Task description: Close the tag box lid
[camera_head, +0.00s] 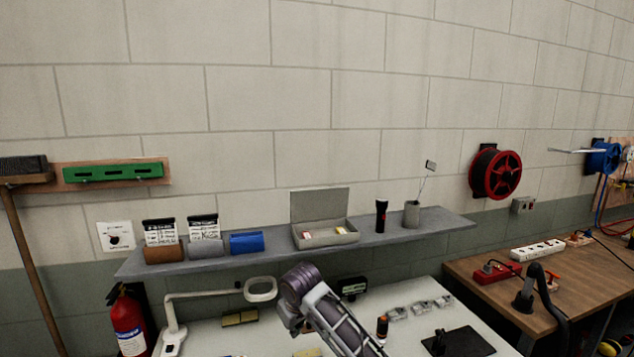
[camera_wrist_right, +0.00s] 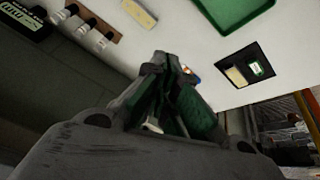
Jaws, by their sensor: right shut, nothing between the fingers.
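The tag box (camera_head: 352,238) is a grey open box on the wall shelf in the head view. Its lid (camera_head: 320,204) stands upright along the back edge, so the box is open. Small red and pale yellow items show inside. My right gripper (camera_wrist_right: 172,78) shows in the right wrist view, with dark fingers together and nothing between them. The tag box is not in that view. An arm of mine rises at the bottom centre of the head view, below and in front of the box; no gripper fingers can be made out there. My left gripper is not in view.
The shelf (camera_head: 270,250) also holds several rolls left of the box, a black flashlight (camera_head: 381,215) and a grey cup (camera_head: 412,214) to its right. Below are a white table (camera_head: 400,330) with a lamp (camera_head: 262,290). The wrist view shows a green tray (camera_wrist_right: 232,22).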

